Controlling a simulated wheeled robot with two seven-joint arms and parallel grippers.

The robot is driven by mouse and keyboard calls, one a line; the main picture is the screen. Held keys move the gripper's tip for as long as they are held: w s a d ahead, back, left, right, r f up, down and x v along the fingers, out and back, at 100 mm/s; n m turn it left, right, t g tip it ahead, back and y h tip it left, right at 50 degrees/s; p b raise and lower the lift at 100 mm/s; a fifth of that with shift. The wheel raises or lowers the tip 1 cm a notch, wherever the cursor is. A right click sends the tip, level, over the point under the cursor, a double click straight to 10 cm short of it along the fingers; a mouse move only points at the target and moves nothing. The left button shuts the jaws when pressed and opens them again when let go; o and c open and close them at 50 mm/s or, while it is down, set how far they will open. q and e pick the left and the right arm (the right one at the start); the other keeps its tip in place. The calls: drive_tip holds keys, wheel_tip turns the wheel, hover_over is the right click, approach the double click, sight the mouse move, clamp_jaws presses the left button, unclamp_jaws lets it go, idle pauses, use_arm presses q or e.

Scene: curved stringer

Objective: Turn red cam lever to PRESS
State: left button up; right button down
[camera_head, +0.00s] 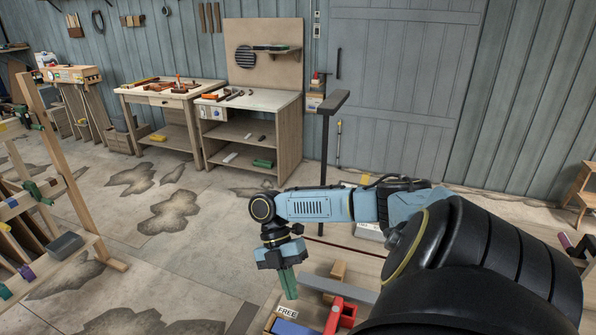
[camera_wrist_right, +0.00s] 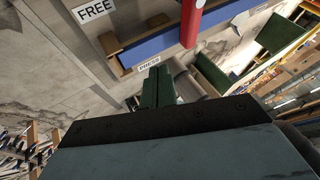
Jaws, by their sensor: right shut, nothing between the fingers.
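The fingers (camera_wrist_right: 159,76) show just below the PRESS label. My left gripper is not in view.
A dark post (camera_head: 327,150) stands behind my right arm. Workbenches (camera_head: 250,105) stand by the back wall. A wooden rack (camera_head: 50,190) is at the left, with open floor between.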

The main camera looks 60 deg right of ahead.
drive_tip(key=v, duration=0.3)
drive_tip(key=shift+w+r, duration=0.15)
idle(0.6)
